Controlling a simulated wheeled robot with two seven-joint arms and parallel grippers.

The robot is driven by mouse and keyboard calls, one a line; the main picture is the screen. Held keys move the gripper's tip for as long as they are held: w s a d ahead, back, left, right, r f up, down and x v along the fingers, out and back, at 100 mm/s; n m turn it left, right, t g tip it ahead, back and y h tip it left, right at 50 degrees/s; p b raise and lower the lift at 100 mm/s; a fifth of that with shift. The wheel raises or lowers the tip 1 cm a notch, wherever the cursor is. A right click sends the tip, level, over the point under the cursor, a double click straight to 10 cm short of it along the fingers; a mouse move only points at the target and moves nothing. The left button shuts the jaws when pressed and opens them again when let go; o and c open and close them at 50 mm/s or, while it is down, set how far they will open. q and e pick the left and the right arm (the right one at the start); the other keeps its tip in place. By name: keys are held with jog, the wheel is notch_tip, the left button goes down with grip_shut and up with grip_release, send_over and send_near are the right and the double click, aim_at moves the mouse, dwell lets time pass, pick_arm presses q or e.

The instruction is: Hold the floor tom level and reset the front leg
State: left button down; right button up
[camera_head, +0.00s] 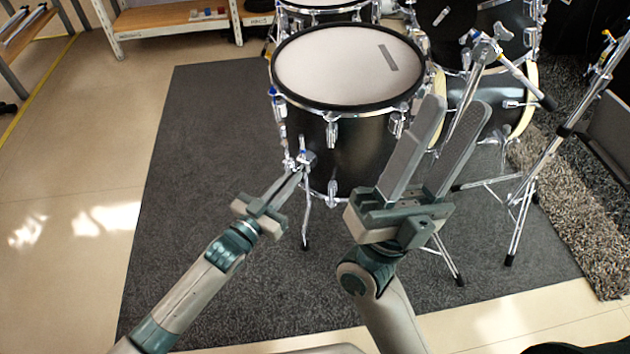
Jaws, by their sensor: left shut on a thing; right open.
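The floor tom (348,150) is a black drum with a pale head and chrome hardware, standing upright on the dark mat. Its front leg (305,215) is a thin chrome rod with a black foot, held in a bracket (305,160) on the shell's lower left. My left gripper (297,176) is shut at the leg, its fingertips just below the bracket. My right gripper (458,122) is open and empty, fingers pointing up, in front of the tom's right side. It hides part of the shell and whatever is behind it.
The dark grey mat (210,200) is clear on the left. Cymbal stand legs (520,205) spread at the right, beside a shaggy rug (585,220). More drums (480,85) stand behind. A wooden shelf (170,18) is at the back left.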

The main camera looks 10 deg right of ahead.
jog(key=w+f+n+t+y, duration=0.1)
jog(key=w+f+n+y, duration=0.5)
jog(key=n+g+y, duration=0.1)
jog(key=n+y, duration=1.3)
jog(key=n, duration=0.2)
send_near(329, 139)
jog(key=v, duration=0.3)
jog(key=shift+w+d+r, duration=0.15)
jog(key=shift+r, duration=0.15)
jog(key=shift+f+x, duration=0.1)
jog(key=shift+x, duration=2.9)
jog(key=shift+f+x, duration=0.15)
jog(key=shift+x, duration=2.85)
grip_shut()
